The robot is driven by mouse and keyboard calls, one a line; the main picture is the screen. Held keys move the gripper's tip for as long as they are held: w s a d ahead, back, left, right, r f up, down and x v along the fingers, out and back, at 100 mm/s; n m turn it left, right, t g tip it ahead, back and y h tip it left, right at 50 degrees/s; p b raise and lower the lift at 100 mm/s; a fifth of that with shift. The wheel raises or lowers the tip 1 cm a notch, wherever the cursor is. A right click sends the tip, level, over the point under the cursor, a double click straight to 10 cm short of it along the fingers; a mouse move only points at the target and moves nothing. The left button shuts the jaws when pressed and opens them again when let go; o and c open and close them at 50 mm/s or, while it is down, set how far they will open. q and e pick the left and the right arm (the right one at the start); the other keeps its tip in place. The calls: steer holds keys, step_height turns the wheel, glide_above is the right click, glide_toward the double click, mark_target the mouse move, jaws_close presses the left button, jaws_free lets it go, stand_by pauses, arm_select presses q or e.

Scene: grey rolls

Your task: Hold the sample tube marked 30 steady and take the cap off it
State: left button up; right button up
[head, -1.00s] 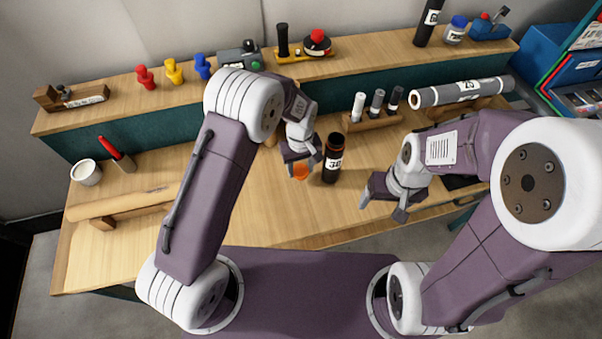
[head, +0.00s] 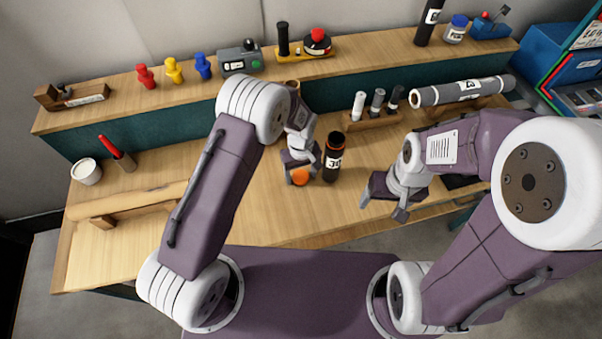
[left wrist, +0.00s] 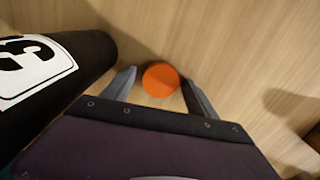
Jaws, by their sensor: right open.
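The black sample tube (head: 332,160) marked 30 stands upright on the bench, with an orange ring near its uncapped-looking dark top. Its black side and white label also show at the left of the left wrist view (left wrist: 92,48). The orange cap (head: 300,177) is apart from the tube, to its left, and it appears to rest on the bench. In the left wrist view the cap (left wrist: 160,79) lies between the spread fingers of my left gripper (left wrist: 159,78), with small gaps at both sides. My right gripper (head: 382,202) is open and empty, right of the tube.
A rack with several small tubes (head: 374,119) stands behind and right of tube 30. A large grey roll (head: 462,92) lies farther right. A pale roll (head: 128,200) lies on a support at the left. The bench front between them is mostly clear.

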mark_target(301, 176)
arm_select(q)
steer(key=shift+r, duration=0.35)
step_height(301, 176, up, 12)
steer(key=shift+f, duration=0.2)
steer(key=s+a+r+m+t, duration=0.1)
steer(key=s+a+m, duration=0.3)
steer(key=s+a, duration=1)
steer(key=shift+s+a+r, duration=0.4)
steer(key=shift+s+r, duration=0.25)
steer(key=shift+s, duration=0.2)
steer(key=shift+s, duration=0.15)
